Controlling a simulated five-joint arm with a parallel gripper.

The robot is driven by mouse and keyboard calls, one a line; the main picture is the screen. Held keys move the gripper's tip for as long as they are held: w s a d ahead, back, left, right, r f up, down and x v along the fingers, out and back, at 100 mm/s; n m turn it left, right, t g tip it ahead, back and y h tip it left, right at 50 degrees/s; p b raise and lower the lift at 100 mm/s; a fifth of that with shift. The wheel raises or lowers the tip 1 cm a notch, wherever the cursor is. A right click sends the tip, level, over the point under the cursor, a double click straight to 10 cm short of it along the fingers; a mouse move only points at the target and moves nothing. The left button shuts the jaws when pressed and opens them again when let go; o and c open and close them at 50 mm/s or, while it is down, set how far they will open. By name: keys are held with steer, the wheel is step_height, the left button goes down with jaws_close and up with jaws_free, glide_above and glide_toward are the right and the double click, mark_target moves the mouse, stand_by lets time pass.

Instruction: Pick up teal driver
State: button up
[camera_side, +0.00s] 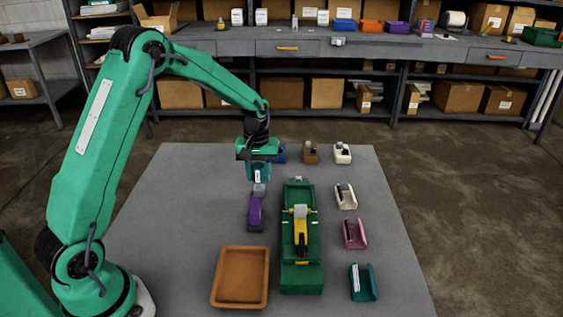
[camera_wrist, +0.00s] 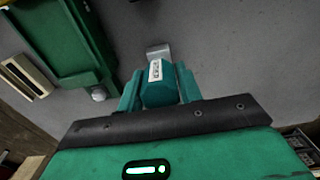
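My gripper (camera_wrist: 159,88) has its teal fingers closed on both sides of a teal block, which I take to be the teal driver (camera_wrist: 157,97). It has a white label and a grey metal tip, and it shows between the fingers in the wrist view. In the side view my gripper (camera_side: 258,168) is above the back middle of the table, and the driver's white label (camera_side: 257,176) shows there. A purple tool (camera_side: 255,212) lies just below and in front of it; whether they touch I cannot tell.
A long green case (camera_side: 302,275) with a yellow-and-black tool stands right of my gripper. An orange-brown tray (camera_side: 241,303) is at the front. White (camera_side: 345,197), pink (camera_side: 354,235) and teal (camera_side: 369,283) holders line the right side. The table's left part is clear.

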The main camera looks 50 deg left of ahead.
mark_target(259, 167)
steer(key=c, duration=0.5)
steer(key=shift+r, duration=0.15)
steer(key=shift+r, duration=0.6)
steer(key=r, duration=0.3)
steer(key=shift+s+d, duration=0.1)
steer(key=shift+d, duration=0.3)
steer(key=s+d+r, duration=0.1)
steer(key=d+r, duration=0.1)
steer(key=d, duration=0.1)
steer(key=s+d+r, duration=0.1)
steer(key=d+r, duration=0.1)
steer(key=d, duration=0.1)
steer(key=s+d+r, duration=0.1)
steer(key=d+r, duration=0.1)
steer(key=d, duration=0.2)
steer(key=shift+s+d+r, duration=0.1)
steer(key=shift+s+r, duration=0.15)
steer(key=shift+s, duration=0.1)
